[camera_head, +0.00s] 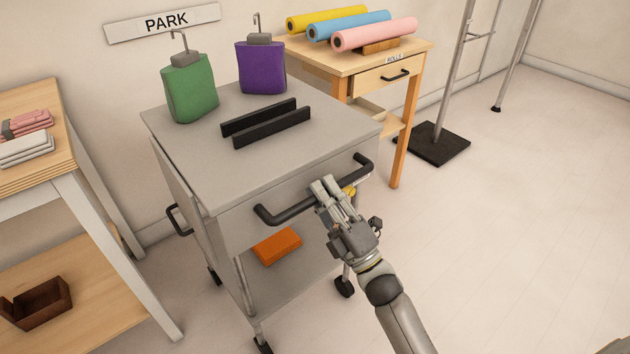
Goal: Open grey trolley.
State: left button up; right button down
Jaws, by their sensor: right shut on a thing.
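The grey trolley (190,160) stands near the wall, on wheels, with a grey top, a front panel and an open lower shelf. A black bar handle (285,213) runs across its front, and another black handle (178,219) is on its left side. My right gripper (325,190) is shut on the front handle, right of its middle. The front panel looks flush with the body. A yellow part beside the fingers is partly hidden by them. My left gripper is not in view.
A green bottle (190,90), a purple bottle (262,68) and two black bars (270,128) sit on the trolley top. An orange box (277,246) lies on its lower shelf. Wooden tables stand left and behind right.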

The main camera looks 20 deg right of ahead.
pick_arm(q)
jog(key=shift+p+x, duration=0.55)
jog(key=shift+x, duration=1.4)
pick_arm(e)
jog(key=s+d, duration=0.2)
jog(key=s, duration=0.3)
jog(key=shift+s, duration=0.35)
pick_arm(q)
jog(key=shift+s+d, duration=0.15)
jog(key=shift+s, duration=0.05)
pick_arm(e)
jog(key=c, duration=1.7)
grip_release()
jog(key=shift+o, duration=0.2)
jog(key=shift+f, duration=0.1)
jog(key=v, duration=1.1)
jog(key=shift+s+d, duration=0.15)
jog(key=shift+s, duration=0.2)
jog(key=shift+f, duration=0.15)
